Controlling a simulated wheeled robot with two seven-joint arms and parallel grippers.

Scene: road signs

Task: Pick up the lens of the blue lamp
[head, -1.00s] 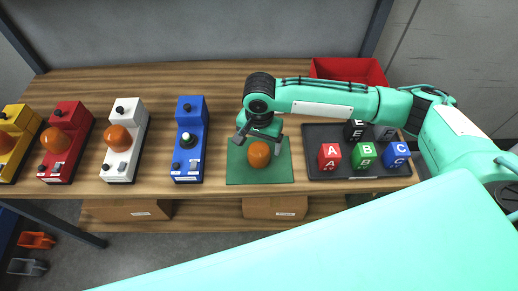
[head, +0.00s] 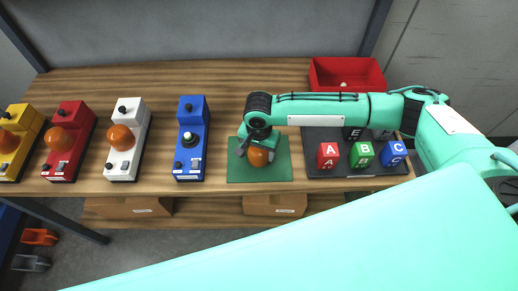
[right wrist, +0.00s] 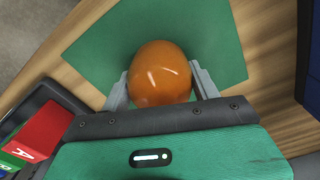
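The blue lamp (head: 191,112) stands upright on the table, left of the green mat (head: 236,172); its small pale bulb (head: 189,139) is bare. An orange dome lens (head: 258,157) sits on the mat. It fills the middle of the right wrist view (right wrist: 160,75). My right gripper (head: 257,152) is down over the lens, with one finger on each side. In the right wrist view the fingers (right wrist: 160,82) are very close to the lens sides, and firm contact does not show. My left gripper is not in view.
White (head: 124,140), red (head: 66,143) and yellow (head: 14,146) lamps with orange lenses stand at the left. A dark tray (head: 316,137) of lettered cubes lies right of the mat. A red bin (head: 345,72) is behind it. The table's back middle is clear.

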